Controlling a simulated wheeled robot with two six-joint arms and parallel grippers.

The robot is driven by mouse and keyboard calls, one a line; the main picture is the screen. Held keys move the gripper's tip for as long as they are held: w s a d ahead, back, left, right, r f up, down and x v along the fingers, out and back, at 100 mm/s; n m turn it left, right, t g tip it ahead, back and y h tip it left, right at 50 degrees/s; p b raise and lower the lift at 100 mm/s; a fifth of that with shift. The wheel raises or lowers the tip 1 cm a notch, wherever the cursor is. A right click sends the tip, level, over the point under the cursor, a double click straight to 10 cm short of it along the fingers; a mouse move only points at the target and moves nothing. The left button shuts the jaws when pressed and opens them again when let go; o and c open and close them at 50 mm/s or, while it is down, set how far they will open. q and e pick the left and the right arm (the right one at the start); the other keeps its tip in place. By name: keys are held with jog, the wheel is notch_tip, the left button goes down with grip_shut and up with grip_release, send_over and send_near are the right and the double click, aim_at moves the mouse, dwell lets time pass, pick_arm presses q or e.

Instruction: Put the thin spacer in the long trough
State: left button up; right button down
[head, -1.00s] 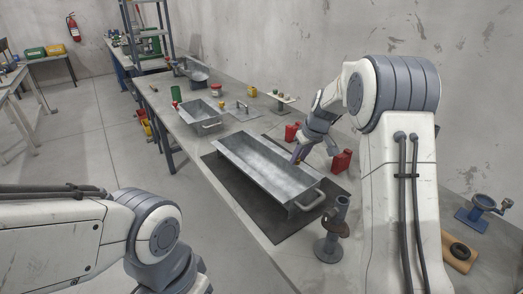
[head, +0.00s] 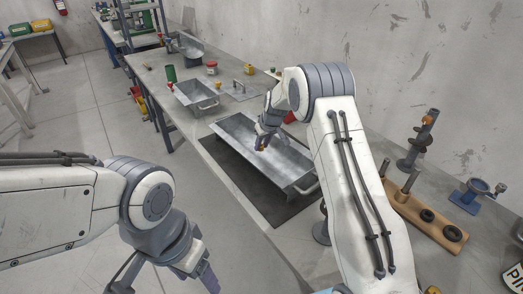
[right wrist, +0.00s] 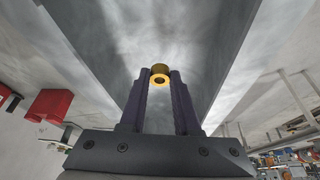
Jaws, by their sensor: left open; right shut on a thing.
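The long trough (head: 290,160) is a grey metal tray with end handles on a dark mat on the bench. My right gripper (head: 262,143) is over the trough. In the right wrist view its fingers (right wrist: 160,82) are shut on a small brass-yellow ring, the thin spacer (right wrist: 159,81), at the fingertips. The trough's grey inside fills much of the right wrist view behind it. I cannot tell whether the spacer touches the trough. My left gripper (head: 207,277) is open and empty, low in the head view, off the bench's near side.
A smaller grey tray (head: 196,96) and a green cylinder (head: 171,73) stand farther along the bench. A wooden rack with pegs and dark rings (head: 425,222) and a blue stand (head: 467,195) are at the right. Red containers (right wrist: 48,105) stand beside the trough.

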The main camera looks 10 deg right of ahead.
aim_at(260, 157)
notch_tip(260, 157, down, 3)
jog(key=shift+f+p, duration=0.2)
jog(key=shift+p, duration=0.25)
jog(key=shift+f, duration=0.1)
jog(key=shift+f+b, duration=0.15)
jog(key=shift+b, duration=0.15)
jog(key=c, duration=0.6)
grip_release()
